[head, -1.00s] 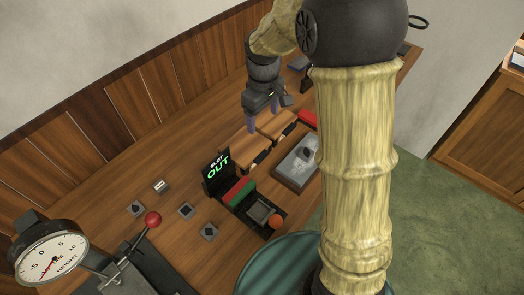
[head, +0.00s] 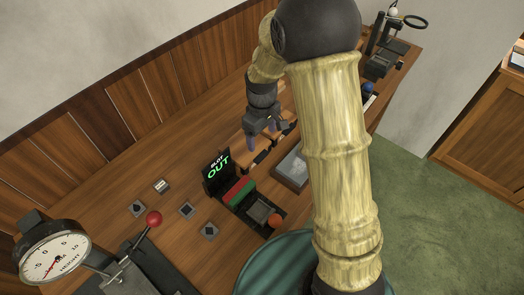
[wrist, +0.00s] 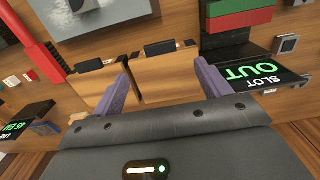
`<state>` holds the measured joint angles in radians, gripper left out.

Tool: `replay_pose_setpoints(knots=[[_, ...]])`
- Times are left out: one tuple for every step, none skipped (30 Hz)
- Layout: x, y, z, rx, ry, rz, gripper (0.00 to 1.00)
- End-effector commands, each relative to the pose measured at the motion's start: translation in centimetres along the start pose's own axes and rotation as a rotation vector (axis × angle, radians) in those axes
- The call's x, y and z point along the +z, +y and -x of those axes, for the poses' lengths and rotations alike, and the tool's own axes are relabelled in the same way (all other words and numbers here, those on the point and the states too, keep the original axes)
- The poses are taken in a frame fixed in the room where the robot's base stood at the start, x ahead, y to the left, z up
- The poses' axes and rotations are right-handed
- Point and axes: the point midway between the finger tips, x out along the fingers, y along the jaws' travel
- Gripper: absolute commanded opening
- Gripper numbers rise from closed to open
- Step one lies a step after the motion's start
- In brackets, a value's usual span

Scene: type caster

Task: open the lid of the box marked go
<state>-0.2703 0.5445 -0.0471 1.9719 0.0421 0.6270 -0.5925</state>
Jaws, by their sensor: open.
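Two light wooden boxes stand side by side on the bench; in the wrist view, one (wrist: 166,84) is on the right and one (wrist: 88,84) on the left, each with a dark handle or tab at its edge. Both look shut. No "go" mark can be read on either. In the head view, the nearer box (head: 247,153) is partly behind my gripper (head: 262,135). My gripper (wrist: 161,70) is open and empty, its purple fingers spread above the boxes, with the right box mostly between them. Contact cannot be told.
A black display reading "SLOT OUT" (head: 217,168) stands close to the boxes, with red and green blocks (head: 239,191) beside it. A grey plate (head: 290,168) lies in front of the boxes. A dial gauge (head: 53,258) and red-knobbed lever (head: 153,218) are at the lower left.

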Motion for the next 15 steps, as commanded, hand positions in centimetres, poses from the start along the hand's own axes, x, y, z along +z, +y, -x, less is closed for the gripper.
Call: replay_pose_setpoints(knots=[[0.1, -0.1, -0.9, -0.002, -0.004, 0.000, 0.76], [0.1, 0.0, -1.4, -0.002, -0.004, 0.000, 0.76], [0.1, 0.0, -2.1, -0.002, -0.004, 0.000, 0.76], [0.1, 0.0, -2.7, -0.002, -0.004, 0.001, 0.76], [0.1, 0.0, -3.2, -0.002, -0.004, 0.001, 0.76], [0.1, 0.0, -3.9, -0.002, -0.004, 0.001, 0.76], [0.1, 0.0, -4.4, -0.002, -0.004, 0.001, 0.76], [0.1, 0.0, -4.9, -0.002, -0.003, 0.000, 0.76], [0.1, -0.1, -5.5, -0.003, -0.004, 0.000, 0.76], [0.1, 0.0, -6.0, -0.002, -0.003, -0.001, 0.76], [0.1, -0.1, -6.5, -0.002, -0.004, -0.001, 0.76], [0.1, 0.0, -7.1, -0.002, -0.003, 0.000, 0.76], [0.1, 0.0, -7.5, -0.002, -0.003, 0.000, 0.76], [0.1, 0.0, -7.8, -0.002, -0.003, 0.001, 0.76], [0.0, 0.0, -8.2, -0.001, -0.001, 0.001, 0.76]])
